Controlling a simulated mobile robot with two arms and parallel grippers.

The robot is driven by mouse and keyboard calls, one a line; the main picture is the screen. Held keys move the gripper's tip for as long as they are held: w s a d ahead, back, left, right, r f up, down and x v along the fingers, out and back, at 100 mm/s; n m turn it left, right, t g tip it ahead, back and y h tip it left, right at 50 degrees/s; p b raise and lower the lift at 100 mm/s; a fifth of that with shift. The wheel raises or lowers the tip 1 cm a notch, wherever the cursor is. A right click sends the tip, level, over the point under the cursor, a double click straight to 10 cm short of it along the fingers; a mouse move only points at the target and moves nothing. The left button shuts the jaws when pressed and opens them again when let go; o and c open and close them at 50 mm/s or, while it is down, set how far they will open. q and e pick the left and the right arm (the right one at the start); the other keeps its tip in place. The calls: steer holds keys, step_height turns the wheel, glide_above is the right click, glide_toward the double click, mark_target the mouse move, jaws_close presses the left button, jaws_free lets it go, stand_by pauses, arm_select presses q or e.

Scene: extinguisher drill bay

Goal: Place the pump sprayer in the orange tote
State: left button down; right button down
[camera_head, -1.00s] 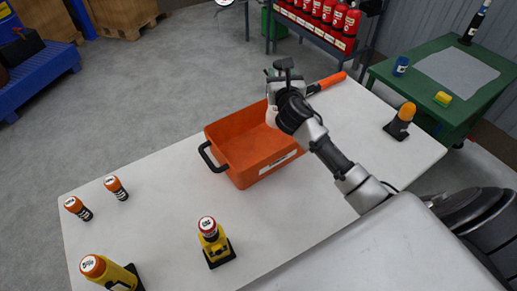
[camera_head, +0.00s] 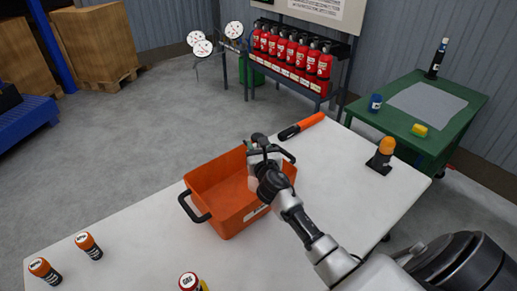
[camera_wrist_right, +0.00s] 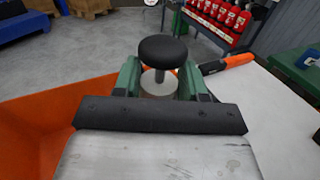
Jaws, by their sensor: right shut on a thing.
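The orange tote (camera_head: 232,220) stands on the white table, with a black handle on its left end; its wall also fills the left of the right wrist view (camera_wrist_right: 35,115). My right gripper (camera_head: 264,152) is at the tote's far right end. It is shut on the pump sprayer, whose black round knob (camera_wrist_right: 163,51) on a metal stem rises between the green fingers in the right wrist view. The knob also shows in the head view (camera_head: 259,139). The sprayer's body is mostly hidden by the gripper, so I cannot tell how deep it sits. My left gripper is not in view.
A dark tool with an orange handle (camera_head: 310,122) lies behind the tote. An orange-topped lamp (camera_head: 384,150) stands to the right. Orange-capped bottles (camera_head: 90,246) stand at the near left. A green table (camera_head: 448,100) and a rack of red extinguishers (camera_head: 300,55) are beyond.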

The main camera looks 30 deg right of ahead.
steer(key=shift+r, duration=0.1)
steer(key=c, duration=0.6)
jaws_free()
steer(key=shift+s+a, duration=0.15)
steer(key=shift+s, duration=0.2)
steer(key=v, duration=1.1)
steer(key=shift+s, duration=0.2)
